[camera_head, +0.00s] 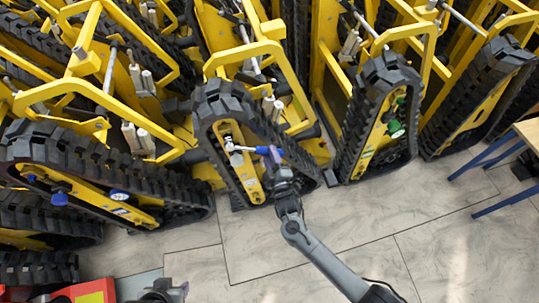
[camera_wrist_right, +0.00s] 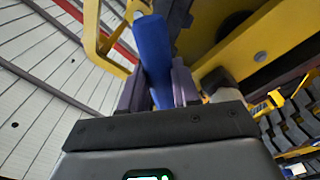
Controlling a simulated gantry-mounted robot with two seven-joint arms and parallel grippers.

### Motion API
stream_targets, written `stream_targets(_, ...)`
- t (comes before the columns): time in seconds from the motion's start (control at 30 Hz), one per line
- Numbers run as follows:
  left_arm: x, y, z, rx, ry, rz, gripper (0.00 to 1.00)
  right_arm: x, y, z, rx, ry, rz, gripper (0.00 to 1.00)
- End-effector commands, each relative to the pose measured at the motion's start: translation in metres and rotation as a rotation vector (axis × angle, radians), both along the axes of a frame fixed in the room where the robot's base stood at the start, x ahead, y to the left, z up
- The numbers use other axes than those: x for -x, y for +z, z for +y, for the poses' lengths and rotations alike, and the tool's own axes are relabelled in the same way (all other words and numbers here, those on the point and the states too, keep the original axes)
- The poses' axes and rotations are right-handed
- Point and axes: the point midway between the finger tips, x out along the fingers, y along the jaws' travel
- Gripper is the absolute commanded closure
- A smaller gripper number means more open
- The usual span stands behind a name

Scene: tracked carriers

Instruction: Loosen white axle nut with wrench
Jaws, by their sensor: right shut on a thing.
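My right gripper (camera_head: 276,160) is in front of a yellow tracked carrier (camera_head: 252,185) in the middle of the head view. It is shut on the blue handle of the wrench (camera_head: 262,150). The wrench's silver shaft reaches left to the carrier's side plate, at about the white axle nut. The nut is too small to make out apart from the wrench head. In the right wrist view the blue handle (camera_wrist_right: 152,55) is between the dark fingers, and the wrench head is hidden. My left gripper (camera_head: 163,290) shows only partly at the bottom edge, and its fingers are unclear.
Other tracked carriers stand close on both sides. The left one (camera_head: 95,205) bears a blue knob and a round blue-and-white part; the right one (camera_head: 375,130) bears green parts. A table with blue legs (camera_head: 490,160) is at the right. The tiled floor (camera_head: 330,220) in front is clear.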

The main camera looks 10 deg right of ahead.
Motion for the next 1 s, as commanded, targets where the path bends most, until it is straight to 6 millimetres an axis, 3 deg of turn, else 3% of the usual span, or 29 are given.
stream_targets(1.0,0.000,0.019,0.000,-0.001,-0.001,0.000,0.57,-0.001,0.014,-0.008,0.102,-0.001,-0.006,1.00)
